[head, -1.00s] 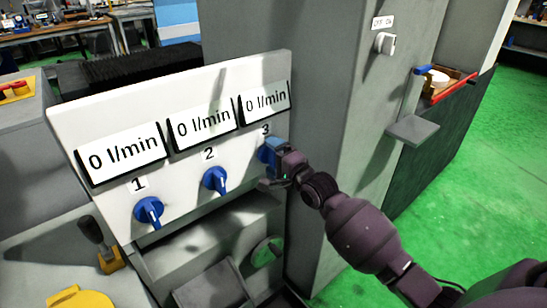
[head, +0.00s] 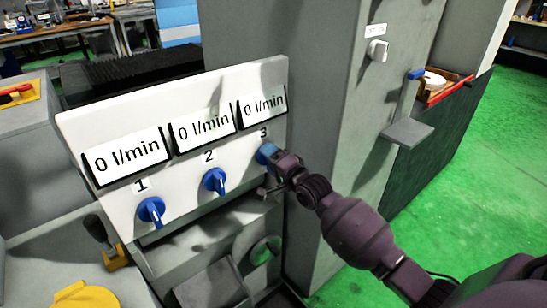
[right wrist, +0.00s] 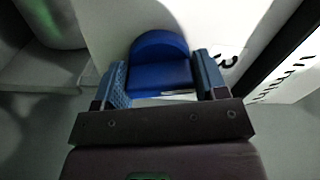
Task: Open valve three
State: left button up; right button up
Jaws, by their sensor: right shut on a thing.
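The white panel (head: 180,150) carries three blue valve knobs under displays that each read 0 l/min. Valve three (head: 263,152) is the rightmost knob, below the label 3, and is mostly hidden by my right gripper (head: 271,156). In the right wrist view, the blue knob of valve three (right wrist: 160,60) sits between the two blue fingers of my right gripper (right wrist: 162,84), which is shut on it. Valve one (head: 151,212) and valve two (head: 215,181) have their handles pointing down. My left gripper is not in view.
A grey machine column (head: 320,120) rises right of the panel, with a small switch (head: 377,50) on it. A grey ledge (head: 407,132) juts out further right. A dark lever (head: 97,230) and a yellow part (head: 85,296) are at lower left.

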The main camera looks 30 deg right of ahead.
jog(key=shift+r+n+p, duration=0.25)
jog(key=shift+n+p, duration=0.25)
jog(key=shift+n, duration=0.4)
jog(key=shift+n+p, duration=0.4)
jog(key=shift+n, duration=0.6)
jog(key=shift+n+p, duration=0.45)
jog(key=shift+n, duration=0.45)
jog(key=n+p, duration=0.1)
jog(key=n, duration=0.2)
jog(key=shift+f+n, duration=0.1)
jog(key=shift+n, duration=0.2)
jog(key=shift+n+p, duration=0.5)
jog(key=shift+n, duration=1.3)
jog(key=n+p, duration=0.1)
jog(key=n, duration=0.2)
jog(key=shift+f+n, duration=0.1)
jog(key=shift+n, duration=0.2)
jog(key=n, duration=0.3)
jog(key=shift+n+p, duration=0.3)
jog(key=shift+p, duration=0.1)
jog(key=n, duration=0.3)
jog(key=shift+n, duration=0.3)
jog(key=n, duration=0.4)
jog(key=shift+f, duration=0.1)
jog(key=shift+n, duration=1.4)
